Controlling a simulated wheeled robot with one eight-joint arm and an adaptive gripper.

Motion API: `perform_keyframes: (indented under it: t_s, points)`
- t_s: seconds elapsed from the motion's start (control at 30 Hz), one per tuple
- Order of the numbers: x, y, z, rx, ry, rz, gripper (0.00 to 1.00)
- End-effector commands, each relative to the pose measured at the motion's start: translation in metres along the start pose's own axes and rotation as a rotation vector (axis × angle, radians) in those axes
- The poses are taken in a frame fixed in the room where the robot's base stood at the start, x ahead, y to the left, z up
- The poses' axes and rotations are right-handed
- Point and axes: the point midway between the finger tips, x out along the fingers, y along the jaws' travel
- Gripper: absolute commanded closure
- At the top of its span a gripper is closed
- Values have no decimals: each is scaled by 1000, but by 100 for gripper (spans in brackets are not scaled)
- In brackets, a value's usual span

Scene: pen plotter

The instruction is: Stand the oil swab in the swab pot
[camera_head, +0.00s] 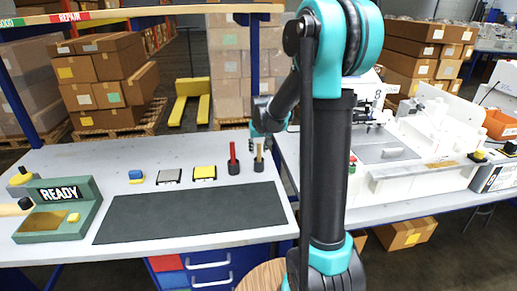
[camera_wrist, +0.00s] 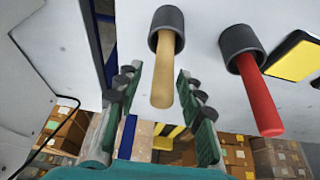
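Two dark round pots stand side by side at the back right of the bench. A tan-handled stick (camera_head: 259,152) stands in the right pot (camera_head: 259,165); a red-handled stick (camera_head: 233,151) stands in the left pot (camera_head: 233,168). I cannot tell which is the oil swab, as their lower ends are hidden inside the pots. My gripper (camera_head: 267,128) is at the tan stick. In the wrist view my gripper (camera_wrist: 157,84) is open, with one finger on each side of the tan stick (camera_wrist: 162,75) and gaps showing on both sides. The red stick (camera_wrist: 258,95) is outside the fingers.
A dark mat (camera_head: 190,213) covers the bench's front middle. A yellow-topped block (camera_head: 204,172), a grey-topped block (camera_head: 169,176) and a small blue-and-yellow piece (camera_head: 136,176) lie behind it. A green READY station (camera_head: 60,205) stands left. A white machine (camera_head: 420,165) is at right.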

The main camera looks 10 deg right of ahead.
Motion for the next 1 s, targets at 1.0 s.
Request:
perform_keyframes:
  t_s: [1.0]
  points:
    - [-119,0,0,0,0,0,62]
